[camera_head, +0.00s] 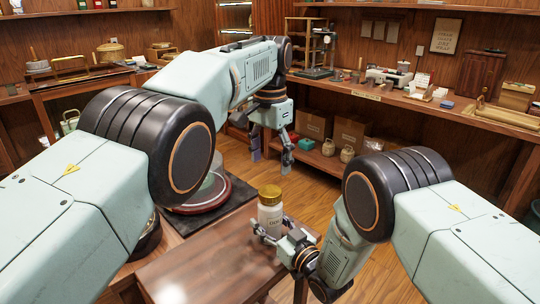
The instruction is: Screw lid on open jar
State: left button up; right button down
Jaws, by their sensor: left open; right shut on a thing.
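A white jar (270,220) with a printed label stands upright above the wooden table, near its far edge. A gold lid (270,193) sits on top of the jar; I cannot tell how tightly it is seated. My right gripper (266,232) is shut around the lower part of the jar, coming from the right and front. My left gripper (271,153) is open and empty, fingers pointing down, higher than the lid and apart from it. Whether the jar's base touches the table is hard to tell, as the gripper covers part of it.
The dark wooden table (205,262) is otherwise bare in its visible part. A round red-brown stand (198,202) on a black mat is partly hidden behind my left arm. Shelves (440,107) with boxes and tools line the back wall. Wooden floor lies between.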

aim_at(270, 190)
pick_arm(q)
jog(key=n, duration=0.6)
jog(key=shift+r+n, duration=0.15)
jog(key=shift+n, duration=0.15)
jog(key=n, duration=0.6)
jog(key=shift+s+r, duration=0.1)
jog(key=n, duration=0.6)
jog(key=shift+n, duration=0.3)
jog(key=n, duration=0.7)
jog(key=shift+s, duration=0.1)
jog(key=shift+f, duration=3.95)
jog(key=shift+c, duration=0.2)
